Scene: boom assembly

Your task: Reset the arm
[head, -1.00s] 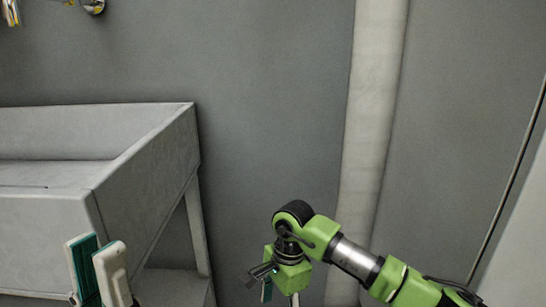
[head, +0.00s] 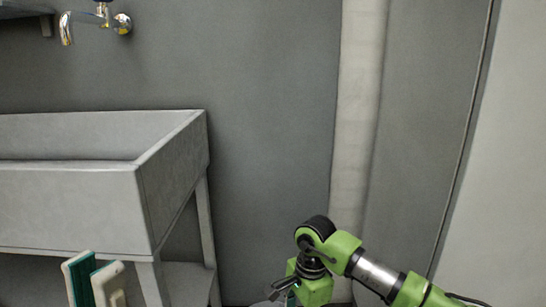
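My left gripper (head: 93,264) shows at the bottom left edge, in front of the sink's stand. Its two white fingers with teal pads point up and stand apart, with nothing seen between them. My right arm comes in from the lower right in green and black. Its wrist bends down, and the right gripper (head: 284,288) is at the bottom edge, mostly cut off, so its fingertips cannot be made out. I see no object held by either arm.
A grey stone sink (head: 70,210) on legs stands at the left. A chrome tap (head: 85,18) is on the grey wall above it. A pale vertical pipe (head: 355,120) runs down the wall behind my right arm. A light panel (head: 505,180) is at the right.

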